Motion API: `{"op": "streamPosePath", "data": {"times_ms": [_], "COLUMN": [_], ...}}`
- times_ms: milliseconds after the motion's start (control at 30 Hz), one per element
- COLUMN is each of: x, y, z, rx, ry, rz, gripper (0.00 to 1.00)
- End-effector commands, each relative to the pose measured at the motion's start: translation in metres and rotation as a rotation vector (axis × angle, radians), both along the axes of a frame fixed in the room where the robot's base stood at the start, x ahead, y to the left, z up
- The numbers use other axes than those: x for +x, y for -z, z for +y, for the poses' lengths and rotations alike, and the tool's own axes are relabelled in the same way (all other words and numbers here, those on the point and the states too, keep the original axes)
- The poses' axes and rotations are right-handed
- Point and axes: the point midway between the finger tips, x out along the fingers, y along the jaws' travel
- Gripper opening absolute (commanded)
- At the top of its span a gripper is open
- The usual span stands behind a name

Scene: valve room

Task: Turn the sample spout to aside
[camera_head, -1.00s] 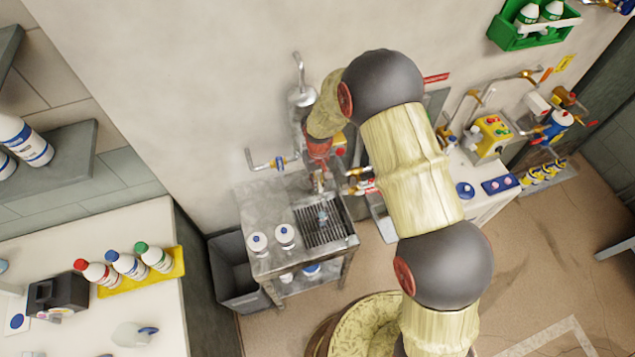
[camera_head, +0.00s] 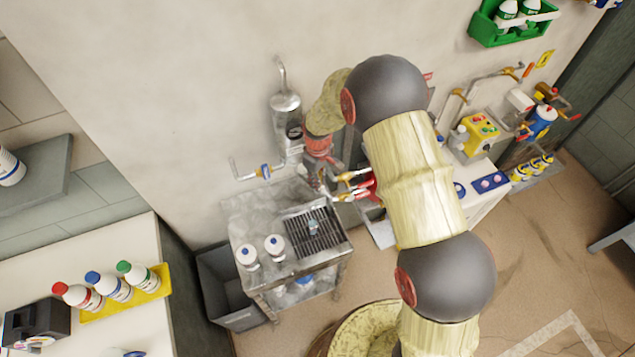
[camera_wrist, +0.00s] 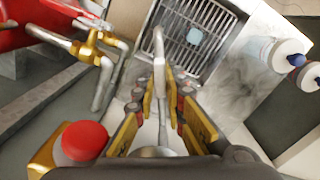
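The sample spout (camera_wrist: 159,72) shows in the wrist view as a thin pale metal pipe. Its curved end lies over the edge of the drain grate (camera_wrist: 187,50), which has a small pale blue piece on it. My gripper (camera_wrist: 168,95) has its two yellow-and-grey fingers apart, one on each side of the spout. I cannot tell whether either finger touches it. In the head view my gripper (camera_head: 322,184) is small and partly hidden, just above the back right of the metal sink stand (camera_head: 255,213). The spout cannot be made out clearly there.
Brass valve fittings (camera_wrist: 88,48), a red vessel (camera_wrist: 30,22) and a red knob (camera_wrist: 84,140) lie left of my fingers in the wrist view. White bottles (camera_head: 274,247) stand on the sink stand. A metal cylinder (camera_head: 285,105) hangs on the wall.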

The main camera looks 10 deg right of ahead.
Motion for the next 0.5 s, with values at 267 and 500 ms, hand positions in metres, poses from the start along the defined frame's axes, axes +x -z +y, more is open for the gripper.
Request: {"op": "streamPosePath", "data": {"times_ms": [267,500], "x": [-0.0005,-0.0007], "y": [0.0003,0.0003], "z": [0.0001,0.0000], "rx": [-0.001,0.000], "ry": [0.000,0.001], "rz": [0.001,0.001], "gripper": [0.29,0.29]}}
